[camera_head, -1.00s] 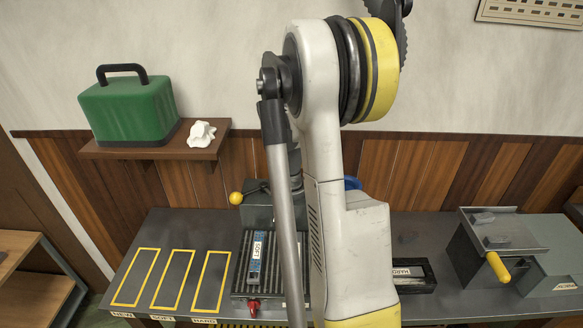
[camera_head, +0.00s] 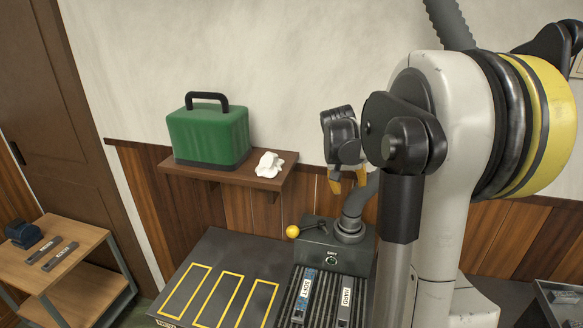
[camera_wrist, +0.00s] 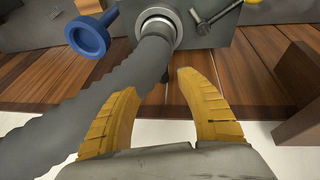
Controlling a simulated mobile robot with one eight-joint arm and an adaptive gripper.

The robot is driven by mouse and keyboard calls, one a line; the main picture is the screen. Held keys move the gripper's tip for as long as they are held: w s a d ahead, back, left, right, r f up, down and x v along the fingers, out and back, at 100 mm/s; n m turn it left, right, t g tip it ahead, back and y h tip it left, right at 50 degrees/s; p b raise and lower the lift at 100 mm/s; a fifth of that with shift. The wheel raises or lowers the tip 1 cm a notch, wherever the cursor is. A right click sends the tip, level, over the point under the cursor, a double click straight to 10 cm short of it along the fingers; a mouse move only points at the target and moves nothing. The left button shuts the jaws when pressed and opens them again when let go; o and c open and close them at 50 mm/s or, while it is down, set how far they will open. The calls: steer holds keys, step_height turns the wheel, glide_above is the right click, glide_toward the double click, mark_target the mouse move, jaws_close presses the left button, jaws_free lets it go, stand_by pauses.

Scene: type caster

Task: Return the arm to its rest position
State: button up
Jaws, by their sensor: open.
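My gripper (camera_head: 348,181) hangs in the air in front of the wall and wood panelling, right of the shelf. Its yellow fingers point down. In the wrist view my gripper (camera_wrist: 158,88) is open with nothing between its fingers. A grey hose (camera_wrist: 125,85) crosses close beside or behind the left finger; I cannot tell if they touch. My white arm with its yellow joint fills the right of the head view and hides part of the bench.
A dark bench (camera_head: 225,245) has yellow outlines and a ribbed rack holding the SOFT bar (camera_head: 304,296) and HARD bar (camera_head: 345,300). A grey machine (camera_head: 333,246) has a yellow knob. A green case (camera_head: 208,135) sits on a shelf (camera_head: 255,182). A blue funnel-like part (camera_wrist: 90,35) is near the hose.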

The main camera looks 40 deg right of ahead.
steer(key=s+a+n+t+y+b, duration=0.1)
steer(key=s+a+n+t+b, duration=0.15)
steer(key=a, duration=1.25)
steer(key=s+a+n+t+y+b, duration=0.2)
steer(key=s+a+n+b, duration=0.15)
steer(key=a, duration=1.15)
steer(key=s+a+f+n+t+y, duration=0.1)
steer(key=s+a+f+n, duration=0.2)
steer(key=s+a+f, duration=0.2)
steer(key=s+a, duration=0.2)
steer(key=a, duration=0.2)
steer(key=shift+f+n+y+b, duration=0.3)
steer(key=shift+f+b, duration=0.05)
steer(key=shift+b, duration=0.05)
